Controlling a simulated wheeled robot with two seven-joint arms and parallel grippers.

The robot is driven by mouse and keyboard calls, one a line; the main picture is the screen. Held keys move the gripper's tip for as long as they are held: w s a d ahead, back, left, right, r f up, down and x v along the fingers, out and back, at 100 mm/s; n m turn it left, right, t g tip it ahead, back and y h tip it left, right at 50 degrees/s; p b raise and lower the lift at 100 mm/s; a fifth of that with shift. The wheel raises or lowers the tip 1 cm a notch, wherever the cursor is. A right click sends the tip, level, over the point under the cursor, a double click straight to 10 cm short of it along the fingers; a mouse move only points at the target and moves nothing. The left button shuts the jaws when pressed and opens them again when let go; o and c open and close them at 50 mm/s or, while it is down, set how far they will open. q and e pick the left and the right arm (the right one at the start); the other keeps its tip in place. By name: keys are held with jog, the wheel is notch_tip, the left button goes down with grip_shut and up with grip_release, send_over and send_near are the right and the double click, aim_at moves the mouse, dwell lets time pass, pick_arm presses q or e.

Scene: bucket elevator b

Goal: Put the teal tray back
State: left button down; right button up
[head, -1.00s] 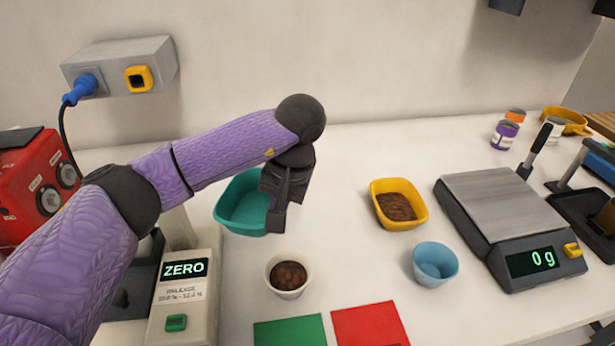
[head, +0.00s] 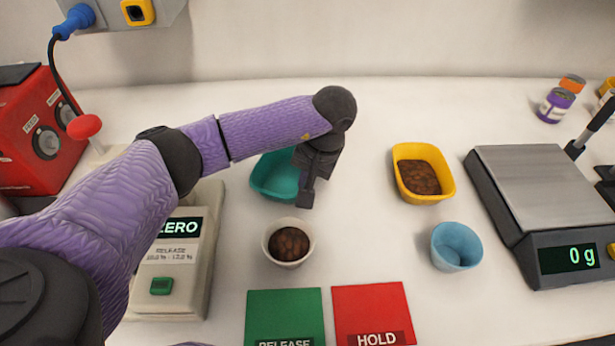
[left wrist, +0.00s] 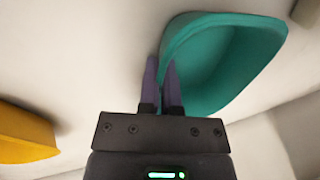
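The teal tray (head: 268,179) is behind the cup of brown beans (head: 289,243), and no contents show in it. My left gripper (head: 306,202) is at the tray's right side and hides part of it. In the left wrist view the fingers (left wrist: 161,82) are close together with the rim of the teal tray (left wrist: 215,62) between them, one finger inside and one outside. Whether the tray touches the counter is hard to tell. My right gripper is in neither view.
A yellow tray of brown beans (head: 422,174) and a blue cup (head: 456,247) stand to the right, left of a scale reading 0 g (head: 540,205). A meter reading ZERO (head: 178,265) is at left. Green (head: 285,312) and red (head: 373,308) mats lie in front.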

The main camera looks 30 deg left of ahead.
pick_arm(q)
jog(key=shift+f, duration=0.15)
jog(key=c, duration=0.9)
grip_release()
jog(key=shift+o, duration=0.4)
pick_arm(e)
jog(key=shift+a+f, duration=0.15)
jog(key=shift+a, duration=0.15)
pick_arm(q)
jog(key=shift+r, duration=0.25)
jog(key=p+v, duration=0.2)
jog(key=v, duration=1)
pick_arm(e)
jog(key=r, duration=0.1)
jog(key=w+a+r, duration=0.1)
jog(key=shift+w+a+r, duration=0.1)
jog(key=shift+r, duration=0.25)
